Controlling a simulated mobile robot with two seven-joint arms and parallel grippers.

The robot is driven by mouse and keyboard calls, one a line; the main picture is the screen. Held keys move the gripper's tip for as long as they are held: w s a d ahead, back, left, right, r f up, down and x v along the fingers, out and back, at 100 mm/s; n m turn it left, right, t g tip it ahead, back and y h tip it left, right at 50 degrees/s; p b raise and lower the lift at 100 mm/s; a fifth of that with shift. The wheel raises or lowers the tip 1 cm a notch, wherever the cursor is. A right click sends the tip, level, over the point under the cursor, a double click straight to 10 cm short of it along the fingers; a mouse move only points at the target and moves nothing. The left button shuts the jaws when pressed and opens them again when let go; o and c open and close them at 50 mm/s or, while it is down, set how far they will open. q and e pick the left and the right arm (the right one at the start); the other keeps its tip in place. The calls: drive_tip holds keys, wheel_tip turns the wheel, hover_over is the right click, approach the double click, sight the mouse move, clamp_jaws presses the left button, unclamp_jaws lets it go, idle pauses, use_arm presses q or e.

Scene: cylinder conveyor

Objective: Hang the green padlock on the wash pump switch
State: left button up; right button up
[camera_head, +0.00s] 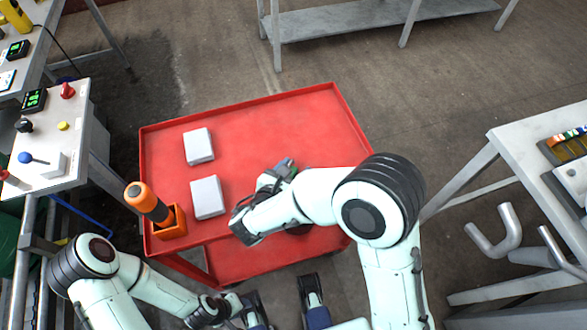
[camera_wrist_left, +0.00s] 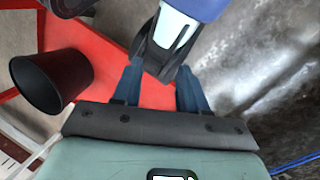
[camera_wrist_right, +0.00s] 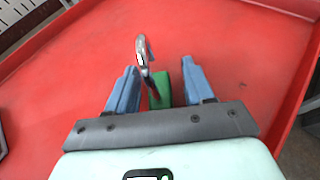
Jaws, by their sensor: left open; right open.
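In the head view the right gripper (camera_head: 285,166) is low over the tray and partly hidden by my arm; I cannot make out the padlock there. My left gripper (camera_wrist_left: 158,84) is open and empty beside the tray's near side. A control box (camera_head: 55,135) at the left carries a red knob (camera_head: 67,90), a black knob (camera_head: 24,125) and a blue-tipped lever (camera_head: 26,158). I cannot tell which is the wash pump switch.
The red tray cart (camera_head: 300,115) also carries two white blocks (camera_head: 199,146) (camera_head: 207,197). An orange holder (camera_head: 172,224) with an orange-and-black tool (camera_head: 147,201) stands at its left corner. A grey table (camera_head: 520,140) is at right. The tray's far right is clear.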

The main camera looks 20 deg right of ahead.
drive_tip(key=shift+s+a+r, duration=0.15)
drive_tip(key=shift+a+r, duration=0.05)
drive_tip(key=shift+r, duration=0.1)
use_arm(q)
drive_tip(key=shift+s+d+r+g+p, duration=0.2)
drive_tip(key=shift+s+r+g+p, duration=0.1)
drive_tip(key=shift+s+r+p, duration=0.55)
use_arm(e)
drive_tip(key=v, duration=1.1)
drive_tip(key=shift+s+a, duration=0.15)
drive_tip(key=shift+s, duration=0.1)
use_arm(q)
drive_tip(key=shift+w, duration=0.1)
